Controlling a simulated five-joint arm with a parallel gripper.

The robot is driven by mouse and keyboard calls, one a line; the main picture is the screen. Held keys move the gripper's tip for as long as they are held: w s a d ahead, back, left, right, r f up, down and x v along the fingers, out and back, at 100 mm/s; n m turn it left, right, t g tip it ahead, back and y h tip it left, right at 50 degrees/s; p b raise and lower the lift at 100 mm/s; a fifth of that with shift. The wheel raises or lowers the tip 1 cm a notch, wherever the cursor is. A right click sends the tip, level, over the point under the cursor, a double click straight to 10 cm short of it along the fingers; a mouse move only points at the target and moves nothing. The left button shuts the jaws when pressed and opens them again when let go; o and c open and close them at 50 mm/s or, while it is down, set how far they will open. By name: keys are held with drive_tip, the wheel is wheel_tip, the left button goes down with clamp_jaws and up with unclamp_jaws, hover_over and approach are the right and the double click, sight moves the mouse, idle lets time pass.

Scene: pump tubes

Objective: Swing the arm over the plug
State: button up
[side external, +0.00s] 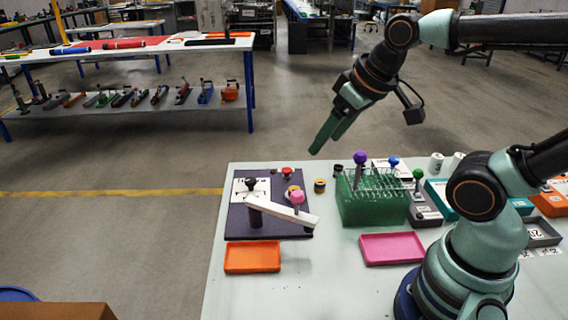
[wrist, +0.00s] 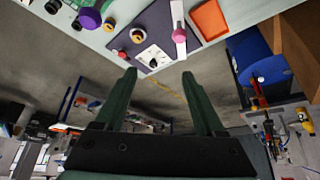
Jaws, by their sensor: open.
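My gripper (side external: 327,142) is open and empty, high above the back edge of the table. Its two green fingers also show in the wrist view (wrist: 158,74). A small dark plug-like piece with a yellow band (side external: 320,185) stands on the table between a dark purple board (side external: 237,221) and a green tube rack (side external: 372,213). It also shows in the wrist view (wrist: 108,25). A small black piece (side external: 338,170) stands behind it; I cannot tell for certain which is the plug. The board carries a white lever (side external: 285,209), a pink knob (side external: 297,197) and a red button (side external: 288,171).
The rack holds tubes with purple (side external: 360,158), blue (side external: 393,162) and green (side external: 418,174) tops. An orange tray (side external: 252,270) and a pink tray (side external: 391,261) lie in front. Boxes crowd the right. The air around my gripper is clear.

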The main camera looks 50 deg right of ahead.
drive_tip(key=shift+c, duration=0.4)
drive_tip(key=n+g, duration=0.1)
drive_tip(key=g, duration=0.5)
hover_over(297, 191)
wheel_tip(297, 191, down, 4)
wheel_tip(297, 191, down, 12)
drive_tip(key=shift+f, duration=0.1)
clamp_jaws()
idle(1.2)
